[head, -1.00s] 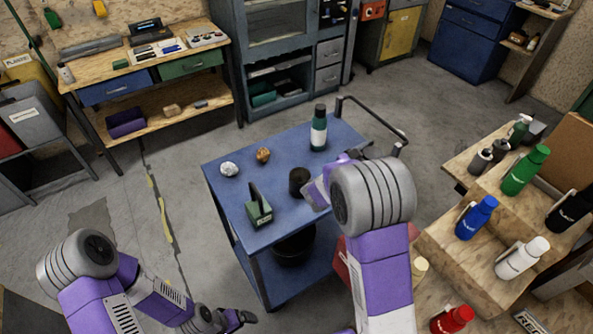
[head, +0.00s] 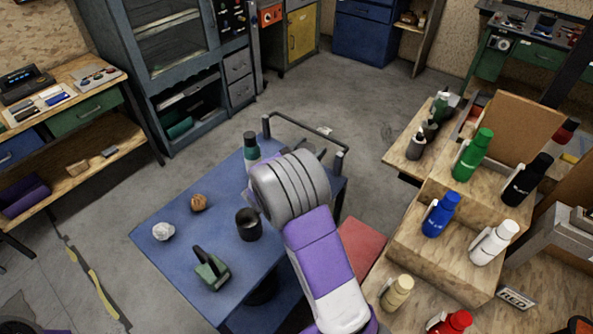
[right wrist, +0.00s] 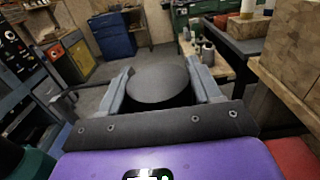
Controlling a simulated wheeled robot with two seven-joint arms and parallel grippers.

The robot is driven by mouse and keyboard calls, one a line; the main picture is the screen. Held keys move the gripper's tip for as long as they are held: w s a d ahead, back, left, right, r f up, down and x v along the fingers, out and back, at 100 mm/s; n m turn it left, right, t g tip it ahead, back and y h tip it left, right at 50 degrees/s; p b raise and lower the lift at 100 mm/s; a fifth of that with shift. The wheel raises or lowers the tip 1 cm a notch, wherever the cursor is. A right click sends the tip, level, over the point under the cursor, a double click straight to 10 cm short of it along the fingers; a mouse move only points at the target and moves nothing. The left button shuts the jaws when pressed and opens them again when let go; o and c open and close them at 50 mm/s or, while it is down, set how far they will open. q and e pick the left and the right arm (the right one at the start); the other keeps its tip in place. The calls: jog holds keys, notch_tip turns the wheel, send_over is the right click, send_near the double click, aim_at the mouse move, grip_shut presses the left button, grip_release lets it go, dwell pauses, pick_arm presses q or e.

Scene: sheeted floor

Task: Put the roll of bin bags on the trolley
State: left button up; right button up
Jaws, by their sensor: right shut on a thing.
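The blue trolley (head: 165,262) stands in front of me, with its handle at the far right end. My right gripper (right wrist: 158,88) is shut on a dark, round-ended thing, seen between its fingers in the right wrist view, which looks like the roll of bin bags (right wrist: 158,82). In the head view my right arm hides most of this gripper and what it holds, over the trolley's right part. I cannot tell whether the roll touches the trolley top. My left gripper is out of view.
On the trolley are a black cup-like cylinder (head: 248,226), a green tool-like block (head: 211,269), a brown ball (head: 198,203), a crumpled white ball (head: 163,231) and a dark bottle (head: 251,148). Stepped wooden shelves with bottles (head: 420,255) stand to the right.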

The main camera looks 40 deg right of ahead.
jog(key=f, duration=0.2)
jog(key=shift+w+f, duration=0.2)
jog(key=shift+f, duration=0.2)
jog(key=shift+s+f+b, duration=0.15)
jog(key=shift+f+b, duration=0.3)
jog(key=shift+f, duration=0.15)
notch_tip(320, 180, down, 3)
jog(key=shift+r+b, duration=0.1)
jog(key=shift+b, duration=0.3)
jog(key=shift+r, duration=0.15)
jog(key=o, duration=0.8)
jog(key=shift+f, duration=0.25)
jog(key=o, duration=0.4)
jog(key=shift+o, duration=0.2)
jog(key=shift+r, duration=0.1)
